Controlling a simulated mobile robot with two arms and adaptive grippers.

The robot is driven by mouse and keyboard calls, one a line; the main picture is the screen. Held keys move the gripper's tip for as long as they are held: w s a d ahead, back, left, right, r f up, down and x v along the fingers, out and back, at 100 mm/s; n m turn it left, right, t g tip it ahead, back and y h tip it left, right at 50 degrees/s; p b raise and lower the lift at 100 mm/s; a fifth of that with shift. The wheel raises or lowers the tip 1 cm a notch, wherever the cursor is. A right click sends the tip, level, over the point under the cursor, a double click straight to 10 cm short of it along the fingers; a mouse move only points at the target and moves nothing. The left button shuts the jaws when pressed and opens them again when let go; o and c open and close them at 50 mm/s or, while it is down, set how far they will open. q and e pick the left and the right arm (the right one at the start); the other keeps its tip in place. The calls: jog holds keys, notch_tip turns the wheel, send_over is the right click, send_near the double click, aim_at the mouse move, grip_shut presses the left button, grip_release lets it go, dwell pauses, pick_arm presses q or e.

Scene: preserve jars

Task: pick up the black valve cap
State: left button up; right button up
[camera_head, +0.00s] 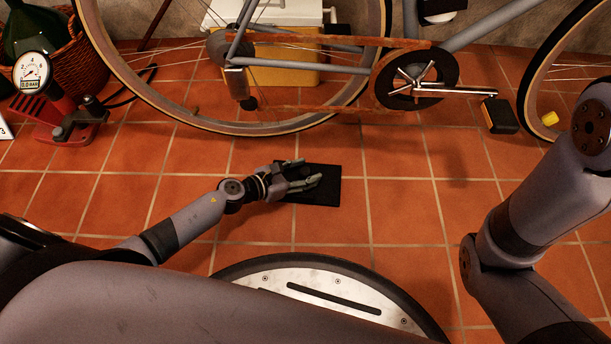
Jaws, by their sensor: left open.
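My left gripper (309,172) reaches in from the left, low over a small black mat (330,189) on the tiled floor. Its fingers point right and are spread open, with a dark gap between them. I cannot make out the black valve cap. If it is on the mat, it blends with the dark surface or is hidden by the fingers. My right arm shows at the right edge, but its gripper is out of view.
A bicycle (345,68) stands behind the mat, with its rear wheel and pedal near the floor. A red pump with a gauge (68,118) and a wicker basket (78,62) are at the left. A yellow and white box (290,72) is behind the wheel. Tiles around the mat are clear.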

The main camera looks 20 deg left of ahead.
pick_arm(q)
jog(key=shift+w+d+f, duration=0.1)
jog(key=shift+w+d, duration=0.1)
jog(key=shift+c, duration=0.4)
jog(key=c, duration=0.9)
